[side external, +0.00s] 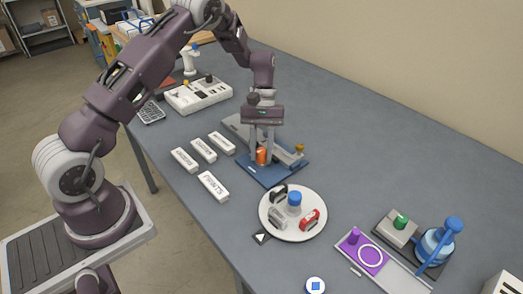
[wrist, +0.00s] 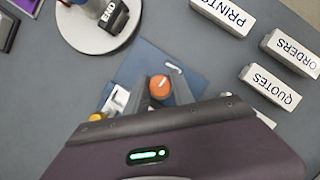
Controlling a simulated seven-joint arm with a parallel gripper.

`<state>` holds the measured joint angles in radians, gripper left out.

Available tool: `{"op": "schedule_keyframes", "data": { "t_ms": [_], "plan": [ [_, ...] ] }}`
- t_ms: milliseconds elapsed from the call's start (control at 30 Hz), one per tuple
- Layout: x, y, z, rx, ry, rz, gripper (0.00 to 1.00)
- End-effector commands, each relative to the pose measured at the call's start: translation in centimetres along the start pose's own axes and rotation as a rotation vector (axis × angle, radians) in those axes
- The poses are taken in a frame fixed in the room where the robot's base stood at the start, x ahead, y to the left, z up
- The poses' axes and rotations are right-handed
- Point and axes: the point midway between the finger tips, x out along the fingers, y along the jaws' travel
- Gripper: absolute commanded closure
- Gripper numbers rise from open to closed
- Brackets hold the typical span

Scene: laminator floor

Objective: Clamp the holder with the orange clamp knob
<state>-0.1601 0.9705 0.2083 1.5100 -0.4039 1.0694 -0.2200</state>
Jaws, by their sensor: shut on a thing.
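The orange clamp knob (side external: 262,156) stands on a blue base plate (side external: 268,178) in the side view. In the wrist view the knob (wrist: 160,86) shows as a round orange top with a white mark beside it. My gripper (side external: 262,147) points straight down over the plate, its fingers shut on the knob from both sides. A grey holder part (side external: 284,153) lies on the plate beside the knob, with a small yellow-brown knob (side external: 299,147) at its end. My fingers hide part of the holder, so I cannot tell how tightly it is clamped.
White label blocks, such as PRINTS (side external: 213,186), lie left of the plate. A round white turntable (side external: 284,232) with several small items stands just in front. A purple plate (side external: 363,252) and a blue-handled press (side external: 436,243) are at the right.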

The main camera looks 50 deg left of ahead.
Motion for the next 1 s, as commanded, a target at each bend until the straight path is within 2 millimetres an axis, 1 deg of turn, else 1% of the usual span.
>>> {"op": "schedule_keyframes", "data": {
  "t_ms": [367,400,467,500,767,833,867,1000],
  "plan": [
    [0.0,0.0,-0.1,-0.005,0.003,0.003,1.00],
    [0.0,0.0,-0.1,-0.005,0.003,0.003,0.69],
    [0.0,0.0,-0.1,-0.005,0.003,0.003,0.57],
    [0.0,0.0,-0.1,-0.005,0.002,0.003,0.49],
    [0.0,0.0,0.0,-0.004,0.001,0.002,0.49],
    [-0.3,0.0,0.0,-0.004,0.001,0.002,0.49],
    [-0.7,0.0,-0.1,-0.004,0.002,0.002,0.49],
    [-3.6,0.1,-0.1,-0.003,0.005,0.004,0.49]
  ]
}}
